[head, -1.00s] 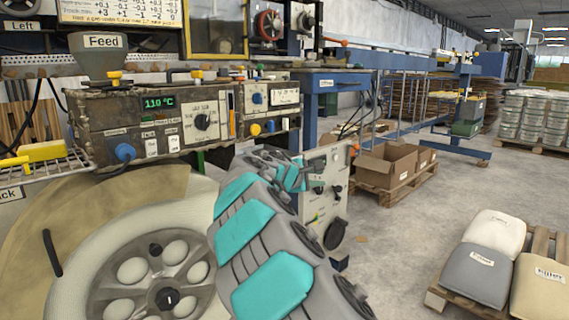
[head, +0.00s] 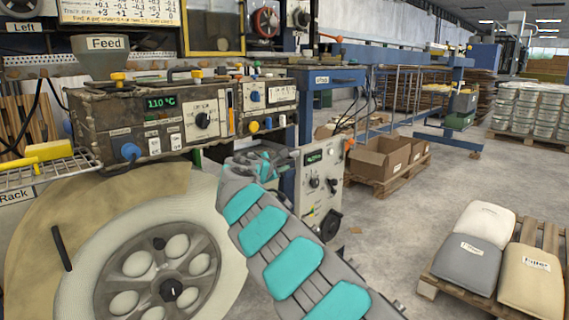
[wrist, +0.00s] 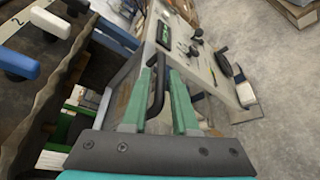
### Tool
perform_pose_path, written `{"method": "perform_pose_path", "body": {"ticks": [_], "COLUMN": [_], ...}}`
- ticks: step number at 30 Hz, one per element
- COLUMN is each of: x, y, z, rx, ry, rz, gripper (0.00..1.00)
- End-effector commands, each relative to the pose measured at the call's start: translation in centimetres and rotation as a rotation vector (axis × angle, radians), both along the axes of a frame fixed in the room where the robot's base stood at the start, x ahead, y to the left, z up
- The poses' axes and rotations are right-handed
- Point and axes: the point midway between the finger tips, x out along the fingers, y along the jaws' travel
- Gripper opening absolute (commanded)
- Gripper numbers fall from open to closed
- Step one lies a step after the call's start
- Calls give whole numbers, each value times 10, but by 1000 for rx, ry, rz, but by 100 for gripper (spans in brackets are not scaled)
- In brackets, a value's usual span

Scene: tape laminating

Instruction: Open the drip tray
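In the wrist view, my gripper (wrist: 161,76) has its two green fingers spread apart. A black bar handle (wrist: 157,88) shows in the gap between them, with space on both sides; I cannot tell how deep it sits between the fingers. The handle is on a pale grey metal front (wrist: 128,78), which seems to be the drip tray, below the machine's edge. In the head view, my arm reaches to the machine's right end, and the handle and tray are hidden there.
The control panel (head: 185,115) with knobs stands above the large reel (head: 165,275). A white control cabinet (head: 320,188) stands close to the right of my gripper. Cardboard boxes (head: 380,157) and a pallet of sacks (head: 470,265) are farther right.

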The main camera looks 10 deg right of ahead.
Motion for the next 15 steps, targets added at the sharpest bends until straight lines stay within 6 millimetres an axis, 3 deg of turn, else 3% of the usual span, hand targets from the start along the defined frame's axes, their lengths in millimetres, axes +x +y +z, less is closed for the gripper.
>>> {"method": "perform_pose_path", "body": {"ticks": [15], "x": [13], "y": [-11], "z": [-4], "rx": [0], "ry": [0], "rz": [-4], "gripper": [27]}}
